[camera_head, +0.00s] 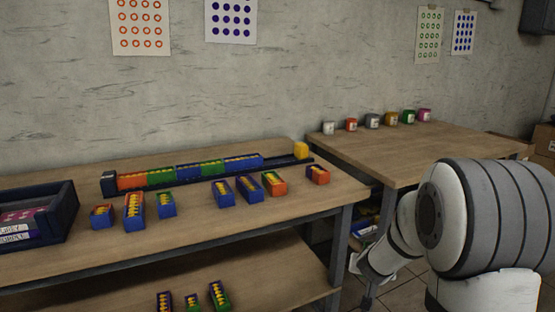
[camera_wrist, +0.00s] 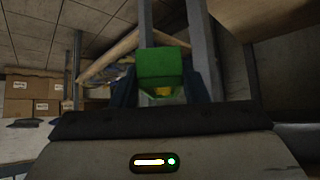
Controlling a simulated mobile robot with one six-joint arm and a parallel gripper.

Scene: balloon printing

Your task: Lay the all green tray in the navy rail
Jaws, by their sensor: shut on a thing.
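My gripper (camera_wrist: 161,88) is shut on a green tray (camera_wrist: 160,65) in the wrist view. The tray's visible face is plain green, with a bit of yellow below it; its other sides are hidden. The navy rail (camera_head: 284,160) lies along the back of the left table in the head view. It holds a row of orange, green and blue trays with yellow contents. A bare stretch of rail shows between the last blue tray (camera_head: 243,161) and the rail's right end. In the head view my arm is at the lower right, beside the tables, and the held tray cannot be made out.
Several loose trays stand in front of the rail, including a blue and green one (camera_head: 166,205) and an orange one (camera_head: 318,175). A yellow block (camera_head: 301,150) is at the rail's right end. A dark bin (camera_head: 66,213) stands at left. Small coloured boxes line the right table (camera_head: 425,147).

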